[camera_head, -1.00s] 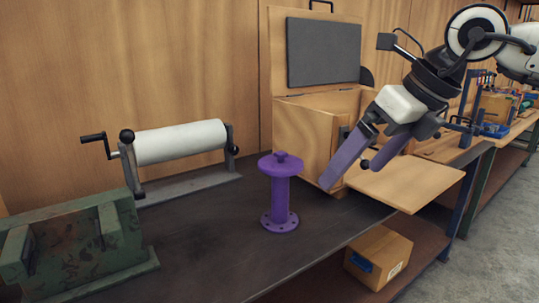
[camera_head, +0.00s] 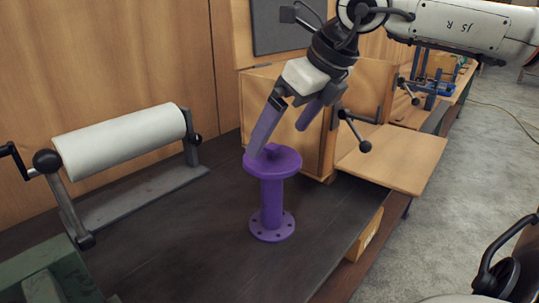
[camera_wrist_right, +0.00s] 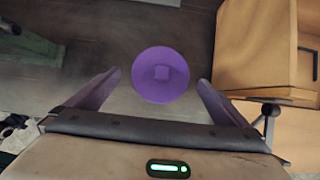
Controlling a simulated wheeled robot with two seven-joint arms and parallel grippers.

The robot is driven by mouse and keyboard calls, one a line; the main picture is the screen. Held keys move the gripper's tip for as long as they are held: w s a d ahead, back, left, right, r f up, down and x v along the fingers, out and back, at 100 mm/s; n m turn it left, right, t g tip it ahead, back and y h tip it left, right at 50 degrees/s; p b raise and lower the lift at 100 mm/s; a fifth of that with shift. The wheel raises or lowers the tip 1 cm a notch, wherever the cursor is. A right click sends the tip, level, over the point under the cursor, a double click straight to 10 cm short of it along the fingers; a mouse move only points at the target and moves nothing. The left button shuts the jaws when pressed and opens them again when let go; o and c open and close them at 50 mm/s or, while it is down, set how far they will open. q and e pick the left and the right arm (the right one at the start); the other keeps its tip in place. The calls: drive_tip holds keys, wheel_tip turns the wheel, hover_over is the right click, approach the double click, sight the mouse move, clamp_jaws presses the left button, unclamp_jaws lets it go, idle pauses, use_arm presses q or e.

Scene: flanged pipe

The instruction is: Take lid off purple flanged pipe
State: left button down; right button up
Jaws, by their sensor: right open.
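The purple flanged pipe (camera_head: 272,205) stands upright on the dark bench top. Its round purple lid (camera_head: 280,163) sits on the top flange; the lid's knob is partly hidden behind a finger in the head view. The lid and its knob show from above in the right wrist view (camera_wrist_right: 161,76). My right gripper (camera_head: 279,140) is open and empty, with long purple fingers reaching down over the lid. In the right wrist view the fingers (camera_wrist_right: 152,92) lie left and right of the lid, with the lid a little ahead between them. My left gripper is not seen.
A white roller (camera_head: 120,141) with a crank stands on the left of the bench. A green metal block (camera_head: 50,275) is at the lower left. A wooden box (camera_head: 290,110) with a lowered flap (camera_head: 395,157) stands right behind the pipe.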

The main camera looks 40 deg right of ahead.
sight(272, 146)
drive_tip(key=x, duration=0.5)
drive_tip(key=shift+w+d+f+p, duration=0.1)
drive_tip(key=shift+w+f+p, duration=0.1)
drive_tip(key=shift+w+p, duration=0.15)
drive_tip(key=shift+c, duration=0.3)
drive_tip(key=c, duration=0.7)
